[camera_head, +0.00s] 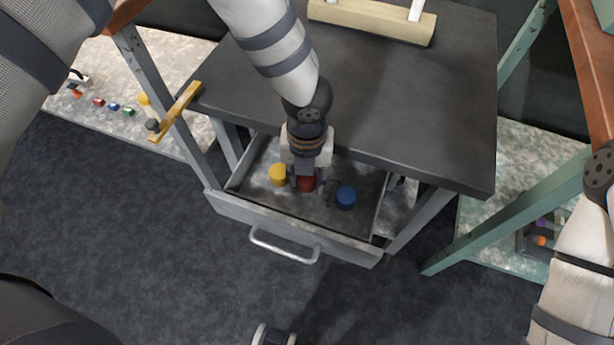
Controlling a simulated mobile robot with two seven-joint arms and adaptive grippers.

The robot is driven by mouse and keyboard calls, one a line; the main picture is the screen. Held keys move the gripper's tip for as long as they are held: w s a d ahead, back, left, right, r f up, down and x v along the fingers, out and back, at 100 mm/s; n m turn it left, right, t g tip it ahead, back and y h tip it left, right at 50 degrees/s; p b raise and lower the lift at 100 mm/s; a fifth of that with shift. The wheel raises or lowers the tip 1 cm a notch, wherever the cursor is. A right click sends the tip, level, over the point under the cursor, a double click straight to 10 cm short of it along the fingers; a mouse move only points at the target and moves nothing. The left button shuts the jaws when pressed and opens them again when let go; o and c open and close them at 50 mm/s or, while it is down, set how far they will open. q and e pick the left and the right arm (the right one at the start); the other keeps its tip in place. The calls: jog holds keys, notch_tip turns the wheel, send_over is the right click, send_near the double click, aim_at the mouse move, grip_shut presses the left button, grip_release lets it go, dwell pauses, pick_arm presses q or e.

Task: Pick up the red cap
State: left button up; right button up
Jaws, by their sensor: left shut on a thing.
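The red cap (306,184) is in the open drawer (285,228) under the dark table, between a yellow cap (278,174) and a blue cap (345,196). My left gripper (305,180) points down into the drawer, its fingers on either side of the red cap, and is shut on it. The gripper hides part of the cap's top. I cannot tell whether the cap touches the drawer floor. My right arm shows at the right edge, but its gripper is out of view.
The dark tabletop (420,110) overhangs the back of the drawer, close behind my left gripper. The drawer's front has a metal handle (285,248). A pale wooden block (370,20) stands on the table. Free floor lies at the lower left.

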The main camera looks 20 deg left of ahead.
pick_arm(q)
jog(key=s+d+r+p, duration=0.3)
jog(key=s+r, duration=0.9)
jog(key=s, duration=0.1)
jog(key=shift+s+d+r+p, duration=0.2)
jog(key=shift+s+d+p, duration=0.05)
jog(key=shift+d+p, duration=0.05)
pick_arm(e)
jog(key=w+r+t, duration=0.1)
jog(key=w+r, duration=0.3)
jog(key=shift+r+t, duration=0.2)
jog(key=shift+t, duration=0.1)
pick_arm(q)
jog(key=shift+f, duration=0.1)
pick_arm(e)
jog(key=shift+w, duration=0.1)
